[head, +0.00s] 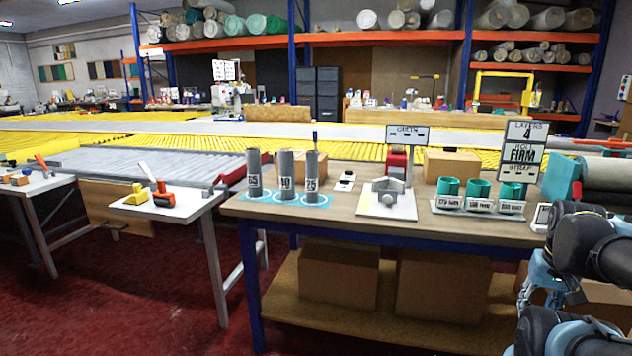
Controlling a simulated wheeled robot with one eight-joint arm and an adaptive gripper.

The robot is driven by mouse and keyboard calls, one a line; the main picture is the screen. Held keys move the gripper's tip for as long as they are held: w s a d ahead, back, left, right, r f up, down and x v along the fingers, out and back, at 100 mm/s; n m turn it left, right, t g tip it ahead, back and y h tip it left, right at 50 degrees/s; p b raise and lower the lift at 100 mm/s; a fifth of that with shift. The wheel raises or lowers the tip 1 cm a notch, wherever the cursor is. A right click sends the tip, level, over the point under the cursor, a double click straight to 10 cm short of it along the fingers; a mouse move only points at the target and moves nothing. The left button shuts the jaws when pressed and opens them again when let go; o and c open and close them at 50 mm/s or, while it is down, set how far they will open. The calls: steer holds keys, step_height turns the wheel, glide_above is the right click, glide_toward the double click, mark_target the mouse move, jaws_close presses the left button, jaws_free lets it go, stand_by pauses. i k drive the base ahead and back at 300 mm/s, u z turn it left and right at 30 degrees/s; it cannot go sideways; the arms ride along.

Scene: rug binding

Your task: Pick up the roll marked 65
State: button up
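Three grey upright rolls stand in a row near the left end of the wooden worktable, on light blue ring marks. The leftmost roll (254,168) has a small white label that seems to read 65, though it is hard to read at this size. My arm shows at the right edge, well away from the rolls; I cannot make out my gripper.
A side table (165,212) with yellow and orange tools stands left. Cardboard boxes (340,272) sit below. Red floor in front is clear.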

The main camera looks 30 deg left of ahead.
mark_target(253, 154)
steer(key=z, duration=0.7)
steer(key=k, duration=1.85)
steer(key=u, duration=1.65)
steer(key=i, duration=1)
